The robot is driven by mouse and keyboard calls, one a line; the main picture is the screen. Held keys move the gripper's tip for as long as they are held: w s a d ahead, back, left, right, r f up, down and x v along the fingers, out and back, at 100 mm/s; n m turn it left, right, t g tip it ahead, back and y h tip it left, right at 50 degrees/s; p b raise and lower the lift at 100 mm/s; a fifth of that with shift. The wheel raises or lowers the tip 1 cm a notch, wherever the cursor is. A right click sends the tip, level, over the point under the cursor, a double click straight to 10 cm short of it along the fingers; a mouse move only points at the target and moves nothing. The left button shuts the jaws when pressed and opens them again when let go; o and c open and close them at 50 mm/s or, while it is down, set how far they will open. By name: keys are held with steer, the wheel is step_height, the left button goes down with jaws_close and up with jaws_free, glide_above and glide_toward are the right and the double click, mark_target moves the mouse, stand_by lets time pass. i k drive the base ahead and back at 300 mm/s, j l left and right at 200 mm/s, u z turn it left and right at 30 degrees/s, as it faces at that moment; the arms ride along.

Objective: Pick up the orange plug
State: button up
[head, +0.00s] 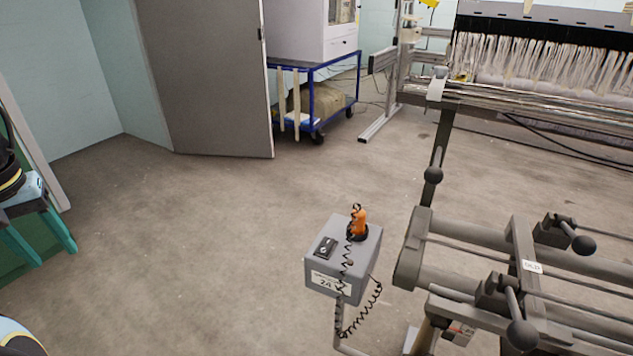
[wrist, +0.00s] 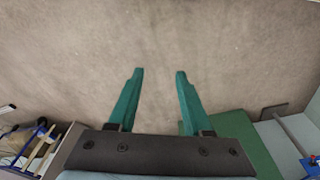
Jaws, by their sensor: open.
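The orange plug (head: 358,222) stands upright in a dark round seat on top of a grey box (head: 323,265) on a stand, in the lower middle of the head view. A black coiled cord (head: 375,300) hangs from the box. My gripper (wrist: 157,72) shows in the wrist view with its two green fingers apart and nothing between them. Only bare floor lies beyond the fingertips. The plug is not in the wrist view, and the gripper is away from it.
A grey metal machine frame (head: 480,255) with black-knobbed levers stands right of the box. A loom with white threads (head: 540,65) is at the back right. A blue cart (head: 315,90) stands at the back by a grey door (head: 205,75). The floor (head: 190,240) left of the box is clear.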

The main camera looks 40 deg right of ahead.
mark_target(360, 224)
steer(key=i+z, duration=0.95)
steer(key=z, duration=0.6)
